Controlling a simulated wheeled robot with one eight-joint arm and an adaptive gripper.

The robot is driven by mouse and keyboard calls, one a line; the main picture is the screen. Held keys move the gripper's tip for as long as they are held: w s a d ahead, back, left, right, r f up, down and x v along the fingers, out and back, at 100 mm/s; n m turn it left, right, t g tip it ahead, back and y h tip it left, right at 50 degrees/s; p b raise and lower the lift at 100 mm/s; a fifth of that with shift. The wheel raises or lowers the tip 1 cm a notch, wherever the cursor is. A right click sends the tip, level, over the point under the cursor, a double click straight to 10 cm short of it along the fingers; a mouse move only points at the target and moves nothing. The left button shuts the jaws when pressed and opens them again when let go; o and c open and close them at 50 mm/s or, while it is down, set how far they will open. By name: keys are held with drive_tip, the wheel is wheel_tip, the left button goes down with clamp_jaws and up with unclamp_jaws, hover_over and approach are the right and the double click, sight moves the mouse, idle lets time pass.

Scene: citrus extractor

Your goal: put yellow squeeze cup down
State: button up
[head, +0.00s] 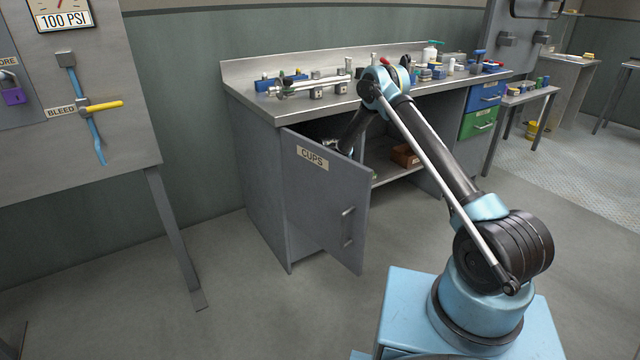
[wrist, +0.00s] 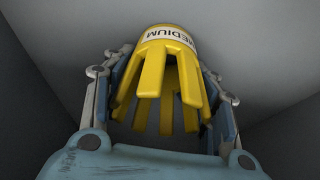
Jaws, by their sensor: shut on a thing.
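The yellow squeeze cup (wrist: 161,64) has long finger-like prongs and a white label reading "MEDIUM". In the wrist view it sits between the two fingers of my gripper (wrist: 168,98), which is shut on it. The prongs point toward the wrist camera. Plain grey surfaces surround the cup, and I cannot tell whether it touches one. In the head view my arm reaches behind the open cabinet door marked "CUPS" (head: 312,157). The door hides the cup and most of my gripper there.
The grey cabinet (head: 262,165) has a metal worktop holding a press-like tool (head: 310,84) and several small items. A brown object (head: 405,155) lies inside on the right. The open door juts into the room. Bare floor lies in front. A panel stand (head: 176,235) is at left.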

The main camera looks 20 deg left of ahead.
drive_tip(key=o, duration=1.3)
drive_tip(key=v, duration=1.2)
